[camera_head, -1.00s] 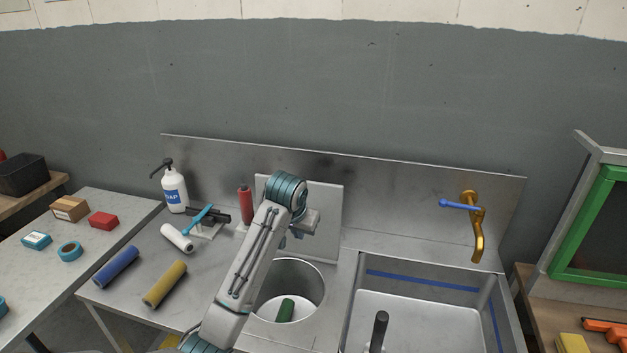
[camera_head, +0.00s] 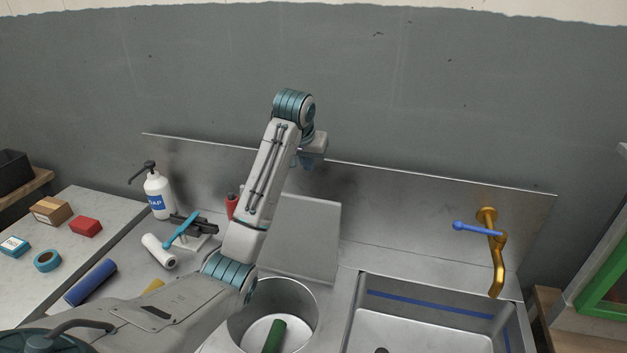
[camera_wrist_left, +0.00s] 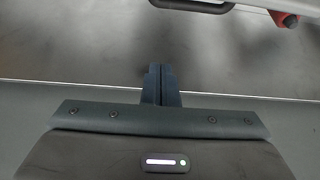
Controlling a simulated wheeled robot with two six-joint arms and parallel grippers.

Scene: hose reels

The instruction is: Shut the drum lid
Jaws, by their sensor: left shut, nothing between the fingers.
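The drum (camera_head: 310,310) is a round metal well in the counter, open at the top. Its lid (camera_head: 308,240) is a flat grey square panel standing raised behind the opening, by the backsplash. A green cylinder (camera_head: 274,336) lies inside the drum. My left gripper (camera_head: 307,164) is above the lid's top edge, in front of the wall, and apart from the lid. Its fingers (camera_wrist_left: 161,84) are together and empty in the left wrist view. My left arm hides part of the drum's left side. My right gripper is not in view.
A red bottle (camera_head: 232,206) stands just left of the lid, partly behind my arm. A soap bottle (camera_head: 158,192), a white roll (camera_head: 159,251) and a blue roll (camera_head: 91,282) are further left. The sink (camera_head: 440,325) with a brass tap (camera_head: 497,262) is at right.

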